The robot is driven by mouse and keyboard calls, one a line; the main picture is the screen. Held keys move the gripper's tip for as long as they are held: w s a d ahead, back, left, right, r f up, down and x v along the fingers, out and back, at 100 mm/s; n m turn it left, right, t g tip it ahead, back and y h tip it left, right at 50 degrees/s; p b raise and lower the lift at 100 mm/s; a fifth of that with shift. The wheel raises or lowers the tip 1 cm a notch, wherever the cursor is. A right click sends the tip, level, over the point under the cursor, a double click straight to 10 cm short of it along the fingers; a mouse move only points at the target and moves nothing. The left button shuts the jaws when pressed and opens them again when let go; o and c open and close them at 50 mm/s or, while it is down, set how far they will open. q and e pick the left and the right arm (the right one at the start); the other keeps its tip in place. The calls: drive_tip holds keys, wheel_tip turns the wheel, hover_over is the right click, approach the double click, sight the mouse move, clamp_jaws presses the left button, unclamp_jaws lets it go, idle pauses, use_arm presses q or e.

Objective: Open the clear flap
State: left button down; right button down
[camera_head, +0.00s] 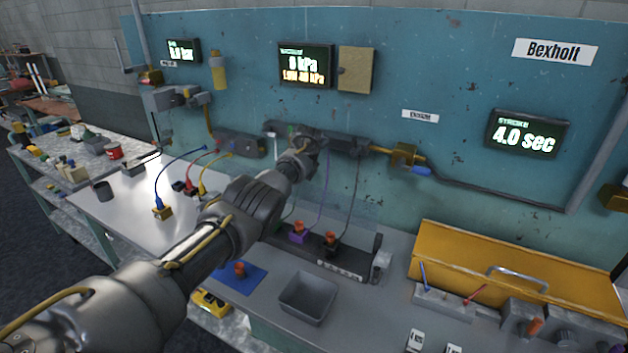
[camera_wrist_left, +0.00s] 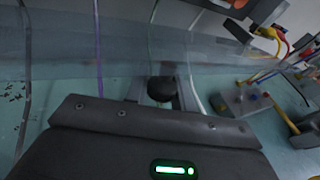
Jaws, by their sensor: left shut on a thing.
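The clear flap (camera_wrist_left: 215,62) runs across the left wrist view as a see-through sheet, with tubes showing behind it. A dark round knob (camera_wrist_left: 161,88) sits at the flap, between the fingers of my left gripper (camera_wrist_left: 163,93). The gripper is shut on this knob. In the head view my left gripper (camera_head: 308,142) is at the dark rail on the blue wall, and its fingertips are hard to make out. The flap is too clear and too covered by my arm to trace there. My right gripper is not in view.
Below my left arm stand a black rack (camera_head: 348,268) with orange-topped parts and a grey bin (camera_head: 309,299). A blue mat (camera_head: 228,275) lies beside the bin. A yellow cover with a handle (camera_head: 470,258) is at the right. Thin tubes hang near the gripper.

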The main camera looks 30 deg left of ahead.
use_arm(q)
drive_tip(key=shift+w+a+f+g, duration=0.1)
drive_tip(key=shift+a+f+g, duration=0.1)
drive_tip(key=shift+g, duration=0.2)
drive_tip(key=shift+w+d, duration=0.1)
drive_tip(key=shift+d, duration=0.05)
drive_tip(key=c, duration=1.2)
unclamp_jaws()
drive_tip(key=shift+c, duration=0.2)
drive_tip(key=shift+o, duration=0.3)
drive_tip(key=p+v, duration=0.1)
drive_tip(key=v, duration=1)
